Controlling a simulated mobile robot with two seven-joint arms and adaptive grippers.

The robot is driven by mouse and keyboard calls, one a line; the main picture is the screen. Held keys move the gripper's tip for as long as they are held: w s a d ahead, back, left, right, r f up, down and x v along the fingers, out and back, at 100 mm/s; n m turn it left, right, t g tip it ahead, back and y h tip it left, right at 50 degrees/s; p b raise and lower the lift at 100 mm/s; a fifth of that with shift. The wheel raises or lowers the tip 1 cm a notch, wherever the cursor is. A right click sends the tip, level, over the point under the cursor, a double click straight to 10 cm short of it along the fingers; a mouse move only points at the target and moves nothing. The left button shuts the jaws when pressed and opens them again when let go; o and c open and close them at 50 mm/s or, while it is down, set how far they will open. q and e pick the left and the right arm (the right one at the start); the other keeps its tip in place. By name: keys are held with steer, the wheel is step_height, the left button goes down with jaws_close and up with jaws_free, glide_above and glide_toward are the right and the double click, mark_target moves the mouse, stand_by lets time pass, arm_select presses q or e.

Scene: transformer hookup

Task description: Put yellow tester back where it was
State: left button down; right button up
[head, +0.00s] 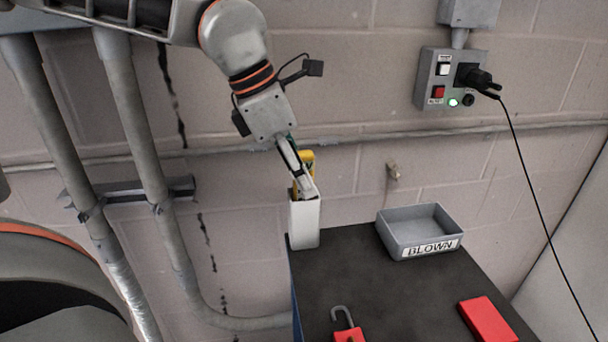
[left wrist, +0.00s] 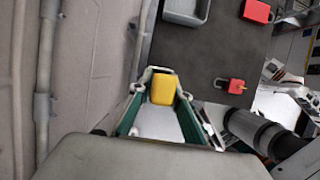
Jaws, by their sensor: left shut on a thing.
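The yellow tester (head: 308,158) is at the top of a narrow white holder (head: 305,224), which stands upright at the table's back left corner. My left gripper (head: 301,184) is shut on the tester and points down at the holder's mouth. The tester's lower part is hidden by the fingers and the holder, so I cannot tell how deep it sits. In the left wrist view the yellow tester (left wrist: 163,89) shows between the green-lined fingers. My right gripper is not clearly seen.
A grey tray marked BLOWN (head: 427,223) stands on the dark table (head: 390,290). A red padlock (head: 348,334) and a red block (head: 487,318) lie nearer. A grey switch box (head: 435,84) with a black plug and hanging cable is on the wall. Pipes run at the left.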

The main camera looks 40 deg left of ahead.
arm_select(q)
steer(key=c, duration=1.8)
jaws_free()
steer(key=v, duration=1.2)
